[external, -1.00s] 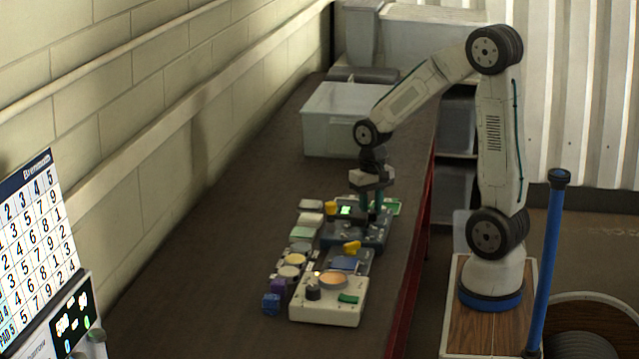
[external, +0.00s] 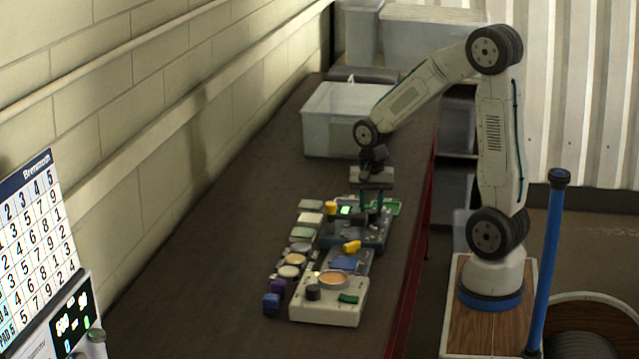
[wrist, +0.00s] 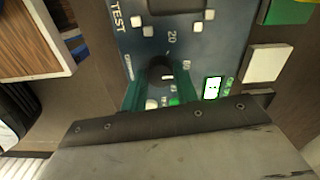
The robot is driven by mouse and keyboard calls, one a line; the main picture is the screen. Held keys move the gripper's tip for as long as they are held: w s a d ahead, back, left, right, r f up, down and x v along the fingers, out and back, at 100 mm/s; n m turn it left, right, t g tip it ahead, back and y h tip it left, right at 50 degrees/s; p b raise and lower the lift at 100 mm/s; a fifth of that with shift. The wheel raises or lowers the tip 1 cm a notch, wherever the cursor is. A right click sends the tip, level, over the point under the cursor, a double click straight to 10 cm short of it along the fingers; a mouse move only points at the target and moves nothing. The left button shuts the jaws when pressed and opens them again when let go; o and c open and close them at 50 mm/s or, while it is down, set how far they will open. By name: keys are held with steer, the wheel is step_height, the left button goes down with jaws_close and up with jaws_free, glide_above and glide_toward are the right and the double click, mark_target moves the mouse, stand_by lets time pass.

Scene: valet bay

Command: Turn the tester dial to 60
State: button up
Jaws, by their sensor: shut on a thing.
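The tester (external: 370,241) is a dark blue box on the bench, with a small lit green display (external: 345,210). In the wrist view its blue panel (wrist: 200,50) shows the word TEST, a 20 and other blurred marks around a dark round dial (wrist: 160,70). A pale mark shows on the dial, but its exact reading is not clear. My gripper (wrist: 160,90) points down with its teal fingers on either side of the dial, shut on it. In the external view my gripper (external: 374,212) stands over the tester and hides the dial.
A cream device (external: 325,312) with an orange round top and a green button stands nearer the camera. Several small coloured blocks and discs line the tester's left side. A translucent bin (external: 335,120) stands behind. The bench (external: 220,240) is clear toward the wall.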

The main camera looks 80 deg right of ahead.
mark_target(372, 212)
stand_by(0.4)
steer(key=o, duration=1)
steer(key=shift+c, duration=0.2)
step_height(372, 212, up, 8)
steer(key=shift+f, duration=0.1)
steer(key=shift+s+a+n, duration=0.1)
steer(key=shift+s+n, duration=0.1)
steer(key=shift+n, duration=0.4)
steer(key=s+a+r+n, duration=0.2)
steer(key=s+a+n, duration=0.5)
steer(key=a, duration=0.1)
steer(key=s+a+r+n+t, duration=0.1)
steer(key=s+a+r+n, duration=0.1)
steer(key=s+a+n, duration=0.5)
steer(key=shift+s+a+r+n, duration=0.35)
steer(key=shift+a+n, duration=0.25)
steer(key=shift+a, duration=0.45)
